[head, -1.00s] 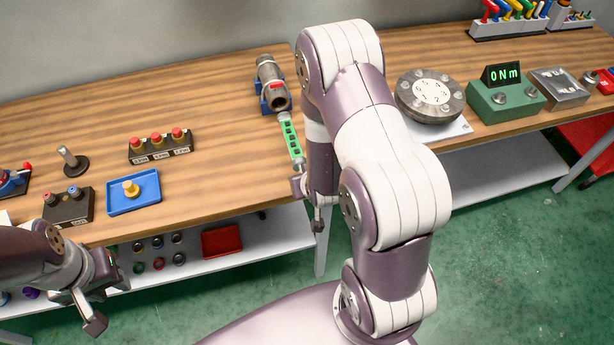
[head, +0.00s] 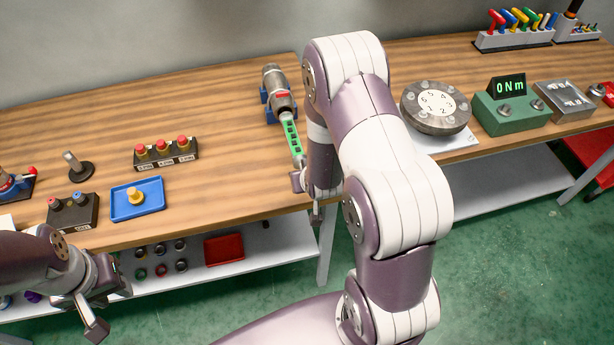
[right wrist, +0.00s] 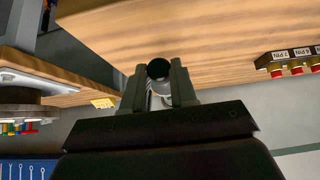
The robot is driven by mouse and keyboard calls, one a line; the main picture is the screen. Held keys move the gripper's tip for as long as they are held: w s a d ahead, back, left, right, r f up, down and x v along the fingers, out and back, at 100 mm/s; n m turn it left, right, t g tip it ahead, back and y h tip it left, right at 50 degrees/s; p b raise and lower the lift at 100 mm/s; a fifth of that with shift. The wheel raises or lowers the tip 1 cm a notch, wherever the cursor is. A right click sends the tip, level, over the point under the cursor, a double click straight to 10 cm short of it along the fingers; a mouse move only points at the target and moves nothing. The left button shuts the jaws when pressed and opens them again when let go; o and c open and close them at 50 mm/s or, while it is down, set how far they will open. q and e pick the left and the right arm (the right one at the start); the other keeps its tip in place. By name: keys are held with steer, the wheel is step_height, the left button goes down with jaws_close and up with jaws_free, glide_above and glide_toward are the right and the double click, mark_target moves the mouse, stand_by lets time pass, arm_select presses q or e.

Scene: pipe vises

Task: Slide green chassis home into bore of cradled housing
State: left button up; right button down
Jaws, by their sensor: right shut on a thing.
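The grey cylindrical housing (head: 278,88) lies in a blue cradle (head: 264,96) near the back of the bench, its near end facing me. The green chassis (head: 292,136), a slotted strip, lines up with that end. Its far tip meets the housing's mouth; I cannot tell how deep it is inside. My right gripper (head: 298,182) is shut on the chassis's near end, partly hidden by my arm. In the right wrist view, a round dark-ended part shows between the right gripper's fingers (right wrist: 158,88). My left gripper (head: 108,306) is open and empty in front of the bench at lower left.
A blue tray (head: 137,200) with a yellow piece, a red-button box (head: 166,152) and a two-button box (head: 73,212) stand on the bench's left. A round dial (head: 435,107) and a green 0 Nm meter (head: 511,108) stand right of my arm. The wood between is clear.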

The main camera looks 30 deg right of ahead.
mark_target(294, 141)
steer(key=shift+w+d, duration=0.25)
steer(key=shift+w, duration=0.85)
steer(key=shift+w+d+b, duration=0.15)
steer(key=shift+w+d, duration=0.05)
steer(key=shift+w, duration=0.6)
steer(key=shift+w+d+b, duration=0.15)
steer(key=shift+w+d, duration=0.05)
steer(key=shift+w, duration=0.6)
steer(key=shift+w+d+b, duration=0.15)
steer(key=shift+w+d, duration=0.05)
steer(key=shift+w, duration=0.6)
steer(key=shift+w+d+b, duration=0.2)
steer(key=shift+w, duration=0.6)
steer(key=shift+w+d+b, duration=0.2)
steer(key=shift+w, duration=0.65)
steer(key=shift+w+d+b, duration=0.2)
steer(key=shift+w, duration=0.7)
